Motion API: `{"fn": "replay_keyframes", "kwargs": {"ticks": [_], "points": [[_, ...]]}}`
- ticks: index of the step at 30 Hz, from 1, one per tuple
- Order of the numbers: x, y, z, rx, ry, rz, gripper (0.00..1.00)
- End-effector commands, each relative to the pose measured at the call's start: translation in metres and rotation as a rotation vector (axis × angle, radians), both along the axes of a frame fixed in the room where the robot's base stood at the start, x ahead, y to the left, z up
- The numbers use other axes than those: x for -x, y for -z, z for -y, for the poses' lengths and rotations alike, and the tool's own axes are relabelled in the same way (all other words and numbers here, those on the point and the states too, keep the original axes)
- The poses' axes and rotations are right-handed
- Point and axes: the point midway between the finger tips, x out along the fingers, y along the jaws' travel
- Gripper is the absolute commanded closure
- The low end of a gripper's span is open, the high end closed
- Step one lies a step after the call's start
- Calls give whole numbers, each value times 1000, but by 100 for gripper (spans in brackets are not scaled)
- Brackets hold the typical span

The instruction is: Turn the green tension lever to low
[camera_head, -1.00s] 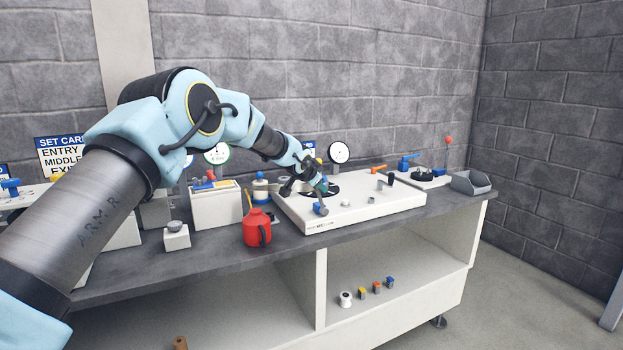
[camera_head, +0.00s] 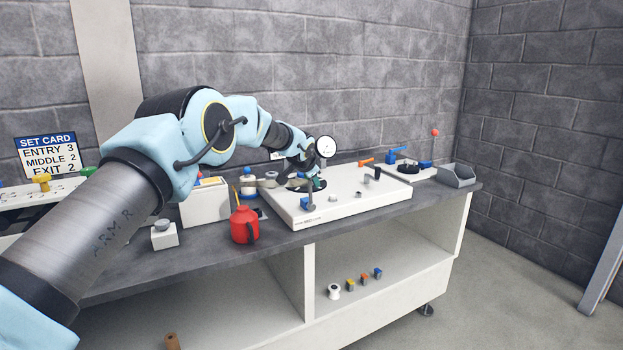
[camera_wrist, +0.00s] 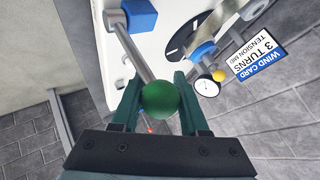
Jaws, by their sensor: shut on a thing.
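The green ball knob (camera_wrist: 160,99) of the tension lever sits between the two fingers of my gripper (camera_wrist: 158,88) in the wrist view. My gripper is shut on it. The lever's grey rod (camera_wrist: 135,53) runs from the knob to a blue block (camera_wrist: 138,15) on the white panel. In the head view my gripper (camera_head: 317,185) is at the left part of the white panel (camera_head: 345,206), above its front-left corner. The lever's blue block (camera_head: 306,204) shows there, but the green knob is hard to make out. No low marking is readable.
A red can (camera_head: 243,226) stands just left of the panel. A white box (camera_head: 205,205) and a small white block (camera_head: 164,236) are further left. A dial gauge (camera_head: 325,147) stands behind the panel. A grey bin (camera_head: 457,176) is at the bench's right end.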

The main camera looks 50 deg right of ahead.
Motion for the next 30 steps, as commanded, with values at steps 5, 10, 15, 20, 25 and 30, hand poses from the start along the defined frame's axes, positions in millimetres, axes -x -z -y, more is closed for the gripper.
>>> {"fn": "replay_keyframes", "kwargs": {"ticks": [5, 10, 15, 20, 25, 30], "points": [[3, 5, 0, -4, 2, -6, 47], [2, 4, 0, -3, 1, -4, 28], [2, 3, 0, -2, 1, -4, 26], [2, 0, -1, -1, 2, -2, 26], [7, -8, -10, 0, 2, -2, 26], [16, -25, -28, 0, 2, -2, 26]]}}
